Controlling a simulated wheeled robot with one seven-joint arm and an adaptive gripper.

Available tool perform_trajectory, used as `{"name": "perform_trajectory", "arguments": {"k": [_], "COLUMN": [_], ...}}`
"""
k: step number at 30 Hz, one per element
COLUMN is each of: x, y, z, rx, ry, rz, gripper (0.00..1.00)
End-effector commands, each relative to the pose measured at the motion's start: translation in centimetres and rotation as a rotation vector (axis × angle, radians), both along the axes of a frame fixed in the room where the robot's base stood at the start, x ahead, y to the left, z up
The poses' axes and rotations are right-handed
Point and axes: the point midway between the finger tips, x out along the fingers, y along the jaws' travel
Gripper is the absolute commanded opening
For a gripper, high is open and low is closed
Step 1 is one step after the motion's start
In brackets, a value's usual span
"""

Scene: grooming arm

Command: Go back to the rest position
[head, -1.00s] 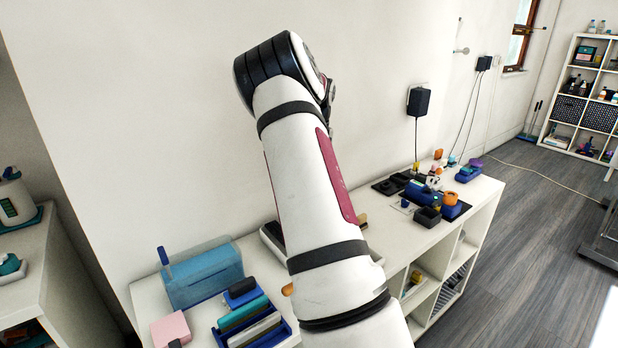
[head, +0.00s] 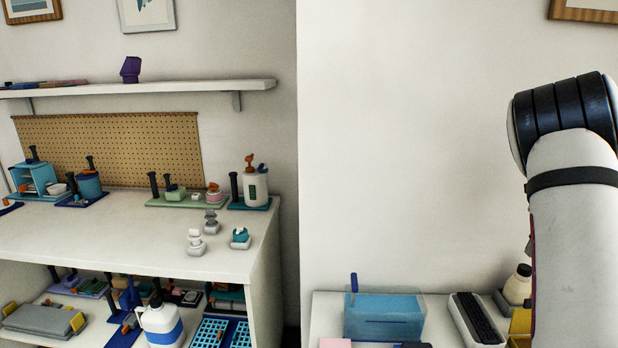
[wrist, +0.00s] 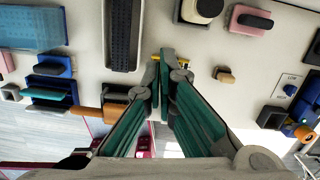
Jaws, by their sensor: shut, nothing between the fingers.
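My gripper (wrist: 160,62) shows in the wrist view with its green-padded fingers meeting at the tips, shut and empty. It hangs over the white counter (wrist: 150,30), and no object is between the fingers. In the head view my arm rises at the right edge, and the gripper itself is not visible there.
In the head view, a blue translucent box (head: 384,316) and a dark-topped tray (head: 478,320) stand on the low counter. A white workbench (head: 130,235) with several tools and a pegboard (head: 110,150) is at left. A shelf (head: 140,88) hangs above it. The wall between is bare.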

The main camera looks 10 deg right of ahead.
Motion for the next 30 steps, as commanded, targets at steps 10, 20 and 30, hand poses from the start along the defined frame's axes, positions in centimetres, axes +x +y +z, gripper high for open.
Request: {"name": "perform_trajectory", "arguments": {"k": [10,20,30], "x": [-2.2,-9.0,-19.4], "y": [14.4,28.2,38.5], "z": [9.2,14.3,14.9], "rx": [-0.037,-0.194,-0.489], "ry": [-0.134,-0.219,-0.176], "rz": [0.769,1.622,2.526], "gripper": [0.0,0.0,0.0]}}
